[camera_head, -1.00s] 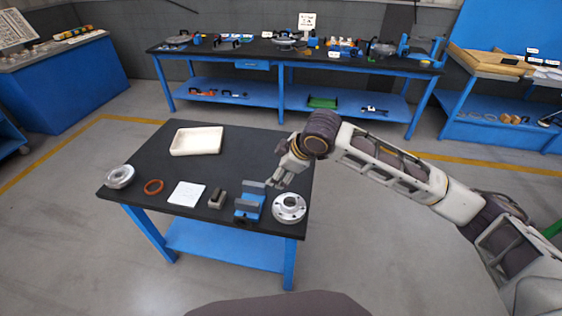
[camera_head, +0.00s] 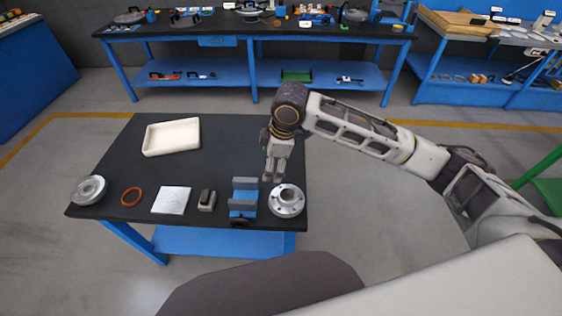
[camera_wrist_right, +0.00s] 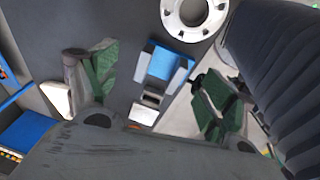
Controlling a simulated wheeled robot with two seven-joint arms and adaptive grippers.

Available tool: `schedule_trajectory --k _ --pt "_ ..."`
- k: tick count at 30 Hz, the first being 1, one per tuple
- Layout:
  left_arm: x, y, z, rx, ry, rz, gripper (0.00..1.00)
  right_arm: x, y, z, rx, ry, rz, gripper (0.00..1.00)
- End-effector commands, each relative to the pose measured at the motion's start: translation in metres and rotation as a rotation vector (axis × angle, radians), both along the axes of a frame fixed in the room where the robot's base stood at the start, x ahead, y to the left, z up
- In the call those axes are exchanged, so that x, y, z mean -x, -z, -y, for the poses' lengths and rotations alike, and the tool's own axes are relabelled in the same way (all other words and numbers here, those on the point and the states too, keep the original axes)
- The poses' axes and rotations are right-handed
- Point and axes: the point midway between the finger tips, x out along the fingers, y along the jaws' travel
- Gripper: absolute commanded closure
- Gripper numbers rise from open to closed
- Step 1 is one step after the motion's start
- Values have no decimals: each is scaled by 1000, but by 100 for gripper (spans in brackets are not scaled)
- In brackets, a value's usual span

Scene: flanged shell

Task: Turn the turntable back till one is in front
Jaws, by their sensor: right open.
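A round silver flanged part (camera_head: 287,200) with a centre hole and bolt holes sits at the right front corner of the black table. It also shows at the top of the right wrist view (camera_wrist_right: 194,12). I cannot make out a separate turntable under it, nor any number mark. My right gripper (camera_head: 273,178) is open and empty, pointing down just behind the flanged part and the blue vise (camera_head: 243,203). In the right wrist view its green-padded fingers (camera_wrist_right: 157,85) stand wide apart, with the vise between them in the picture. My left gripper is out of view.
On the black table (camera_head: 225,155) are a cream tray (camera_head: 171,137), a silver ring part (camera_head: 89,190), an orange ring (camera_head: 131,197), a pale square plate (camera_head: 171,200) and a small grey block (camera_head: 207,200). The table's middle is clear. A loaded workbench (camera_head: 225,72) stands behind.

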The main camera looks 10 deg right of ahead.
Motion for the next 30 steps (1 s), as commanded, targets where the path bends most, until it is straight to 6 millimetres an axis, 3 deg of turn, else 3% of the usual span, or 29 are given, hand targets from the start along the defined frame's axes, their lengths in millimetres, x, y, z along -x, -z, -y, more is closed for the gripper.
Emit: schedule_trajectory --k 5,15,21,30 --pt "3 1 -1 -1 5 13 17 10 3 9 40 -18 -46 17" --pt "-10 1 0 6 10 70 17 29 6 28 130 -63 -127 17" --pt "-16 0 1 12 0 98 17 34 6 38 180 -89 -150 17" --pt "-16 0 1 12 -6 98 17 34 6 38 180 -103 -148 17"
